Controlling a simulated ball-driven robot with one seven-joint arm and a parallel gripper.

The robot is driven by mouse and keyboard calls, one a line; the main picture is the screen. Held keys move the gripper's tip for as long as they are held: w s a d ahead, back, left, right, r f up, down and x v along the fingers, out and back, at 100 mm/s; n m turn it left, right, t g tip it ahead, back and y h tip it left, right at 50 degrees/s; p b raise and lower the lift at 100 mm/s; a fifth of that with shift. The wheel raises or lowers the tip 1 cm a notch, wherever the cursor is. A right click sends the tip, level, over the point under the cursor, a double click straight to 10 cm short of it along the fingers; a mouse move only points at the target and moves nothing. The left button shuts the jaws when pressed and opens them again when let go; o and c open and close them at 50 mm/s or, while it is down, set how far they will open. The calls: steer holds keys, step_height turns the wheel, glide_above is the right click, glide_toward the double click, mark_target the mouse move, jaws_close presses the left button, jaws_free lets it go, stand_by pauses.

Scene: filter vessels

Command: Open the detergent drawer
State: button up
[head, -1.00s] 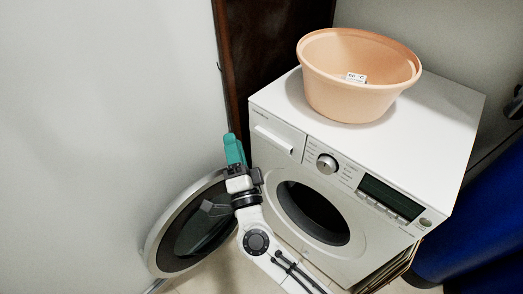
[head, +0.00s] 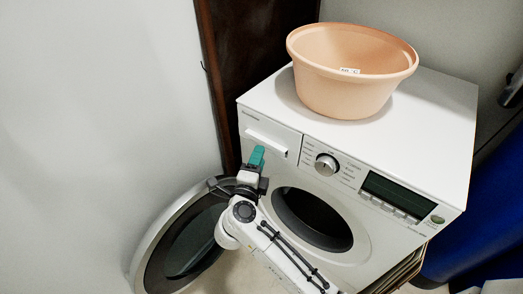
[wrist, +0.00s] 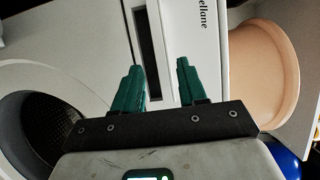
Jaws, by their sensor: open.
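The detergent drawer (head: 270,137) is at the upper left of the white washing machine's front and looks closed. Its dark recessed handle slot (wrist: 151,55) shows in the wrist view, running lengthwise up the picture. My gripper (head: 258,156) is just below the drawer in the head view, with teal fingers. In the wrist view my gripper (wrist: 160,75) is open and empty, its two fingers pointing at the drawer front with the slot between them. I cannot tell whether the fingertips touch the drawer.
The machine's round door (head: 180,245) stands open at the left, close to my arm. The drum opening (head: 312,218) is to the right of my gripper. A peach tub (head: 350,85) with a small white label sits on top of the machine. A control knob (head: 327,165) is right of the drawer.

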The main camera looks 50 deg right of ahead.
steer(key=shift+x, duration=2.1)
jaws_close()
steer(key=shift+f, duration=0.1)
steer(key=shift+a, duration=0.1)
